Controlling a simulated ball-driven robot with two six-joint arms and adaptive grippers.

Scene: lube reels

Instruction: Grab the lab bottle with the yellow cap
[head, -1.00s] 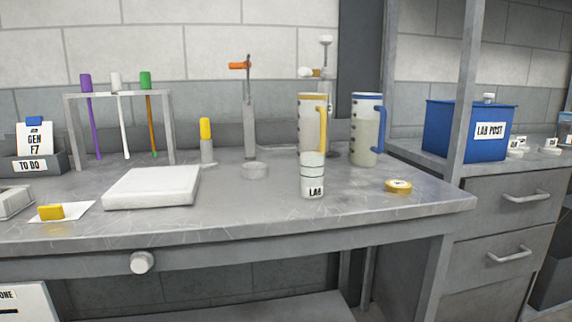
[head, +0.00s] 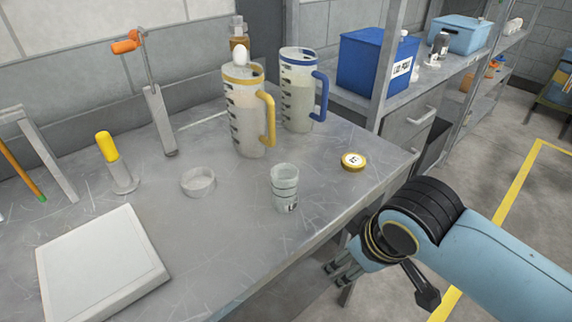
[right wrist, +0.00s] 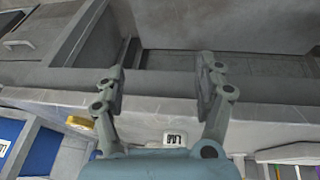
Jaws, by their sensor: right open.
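A small clear bottle (head: 285,190) with a dark-lettered label stands upright on the grey bench, with no cap visible on it. Its label shows upside down between my fingers in the right wrist view (right wrist: 174,138). A round yellow cap (head: 352,161) lies flat on the bench to its right; it also shows in the right wrist view (right wrist: 80,122). A slim yellow-topped piece (head: 108,148) stands farther left. My right gripper (head: 342,270) is open and empty, low in front of the bench edge and apart from the bottle (right wrist: 163,66). My left gripper is not in view.
A yellow-handled jug (head: 245,118) and a blue-handled jug (head: 297,100) stand behind the bottle. A shallow clear dish (head: 198,182) is to its left, and a white slab (head: 100,265) lies farther left. The bench's front edge (head: 330,222) lies between gripper and bottle.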

